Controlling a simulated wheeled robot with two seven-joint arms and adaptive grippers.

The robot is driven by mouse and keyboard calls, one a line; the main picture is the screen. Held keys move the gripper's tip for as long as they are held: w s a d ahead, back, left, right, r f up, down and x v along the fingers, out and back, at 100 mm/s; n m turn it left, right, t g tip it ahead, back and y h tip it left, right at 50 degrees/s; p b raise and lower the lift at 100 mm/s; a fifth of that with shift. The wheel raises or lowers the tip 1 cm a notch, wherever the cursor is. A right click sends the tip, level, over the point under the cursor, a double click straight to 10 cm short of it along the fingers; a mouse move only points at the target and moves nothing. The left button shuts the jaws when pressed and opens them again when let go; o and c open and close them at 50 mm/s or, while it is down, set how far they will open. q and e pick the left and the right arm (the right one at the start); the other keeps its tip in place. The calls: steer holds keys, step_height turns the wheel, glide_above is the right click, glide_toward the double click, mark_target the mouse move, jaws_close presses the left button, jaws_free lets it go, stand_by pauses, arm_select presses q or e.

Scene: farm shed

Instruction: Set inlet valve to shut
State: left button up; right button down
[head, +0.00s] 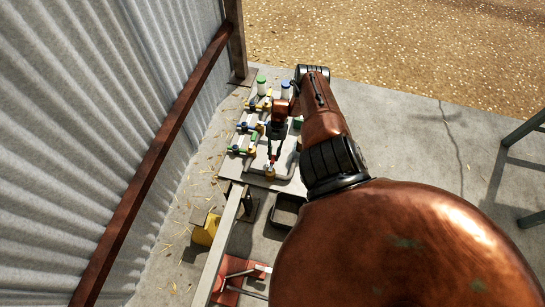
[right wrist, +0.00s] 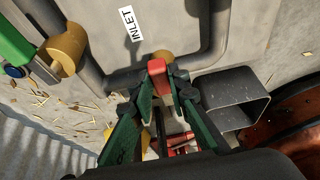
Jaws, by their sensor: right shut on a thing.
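The inlet valve is a brass fitting (right wrist: 163,54) on a grey pipe, beside a white INLET label (right wrist: 127,22) in the right wrist view. Its red handle (right wrist: 157,69) stands between the green fingers of my right gripper (right wrist: 158,85), which is shut on it. In the head view my right gripper (head: 273,150) reaches down to the panel, just above the brass fitting (head: 270,171). The fingers partly hide the handle, and its exact turn is hard to tell. My left gripper is not in view.
A panel with several pipes and valves, one with a green handle (right wrist: 16,38), surrounds the inlet. A dark open bin (head: 287,211), a yellow object (head: 206,229) and a red object (head: 240,270) stand nearby. A corrugated wall (head: 100,110) rises on the left; open concrete lies right.

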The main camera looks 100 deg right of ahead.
stand_by(0.3)
steer(key=c, duration=1.8)
jaws_free()
steer(key=shift+c, duration=0.2)
steer(key=v, duration=1.2)
steer(key=shift+f, duration=0.1)
